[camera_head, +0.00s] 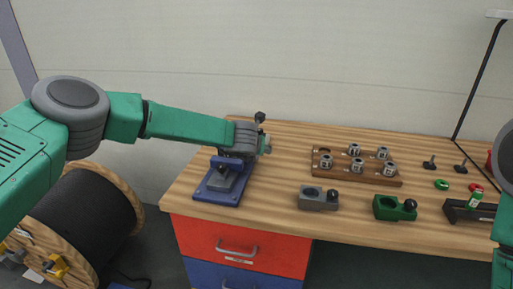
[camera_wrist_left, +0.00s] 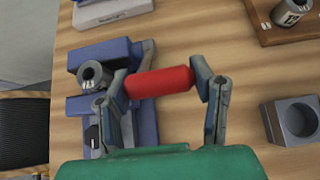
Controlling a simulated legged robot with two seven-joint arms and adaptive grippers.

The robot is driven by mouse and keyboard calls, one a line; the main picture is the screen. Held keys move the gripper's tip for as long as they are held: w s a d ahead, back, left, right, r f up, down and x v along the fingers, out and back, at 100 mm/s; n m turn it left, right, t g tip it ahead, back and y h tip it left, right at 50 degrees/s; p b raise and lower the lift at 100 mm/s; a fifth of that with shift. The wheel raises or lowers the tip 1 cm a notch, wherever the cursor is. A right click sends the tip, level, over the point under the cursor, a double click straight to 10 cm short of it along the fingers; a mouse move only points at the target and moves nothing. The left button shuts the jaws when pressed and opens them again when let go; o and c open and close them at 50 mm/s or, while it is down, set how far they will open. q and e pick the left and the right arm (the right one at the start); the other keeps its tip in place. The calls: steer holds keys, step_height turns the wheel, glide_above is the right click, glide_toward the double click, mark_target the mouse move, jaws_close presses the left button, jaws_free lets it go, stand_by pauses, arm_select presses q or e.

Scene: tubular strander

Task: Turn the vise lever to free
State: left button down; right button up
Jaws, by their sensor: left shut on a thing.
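The vise (camera_head: 222,182) has a blue base plate and stands at the left end of the wooden bench. My left gripper (camera_head: 262,143) is above and just behind it, and the arm hides part of the vise. In the left wrist view, my left gripper (camera_wrist_left: 160,84) is shut on a red cylindrical lever handle (camera_wrist_left: 168,79), with a finger at each end. The blue vise body (camera_wrist_left: 140,52) lies behind the handle, with a grey metal cylinder (camera_wrist_left: 93,73) at its left side. The red handle is hidden in the head view. My right gripper is out of view.
A wooden rack (camera_head: 330,172) holds several metal dies. A grey block (camera_head: 318,200) and a green block (camera_head: 392,208) stand near the bench's front edge. Red and blue drawers (camera_head: 240,245) are below. A large black cable reel (camera_head: 82,220) stands left of the bench.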

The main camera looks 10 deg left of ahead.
arm_select(q)
steer(key=shift+w+r, duration=0.75)
steer(key=shift+r, duration=0.05)
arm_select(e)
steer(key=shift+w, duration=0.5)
arm_select(q)
steer(key=shift+a+r, duration=0.1)
steer(key=c, duration=0.6)
jaws_free()
steer(key=shift+w, duration=0.1)
steer(key=shift+c, duration=0.2)
steer(key=shift+f, duration=0.25)
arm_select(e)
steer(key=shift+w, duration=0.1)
arm_select(q)
steer(key=v, duration=1.2)
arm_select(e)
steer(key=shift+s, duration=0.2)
arm_select(q)
steer(key=shift+f, duration=0.1)
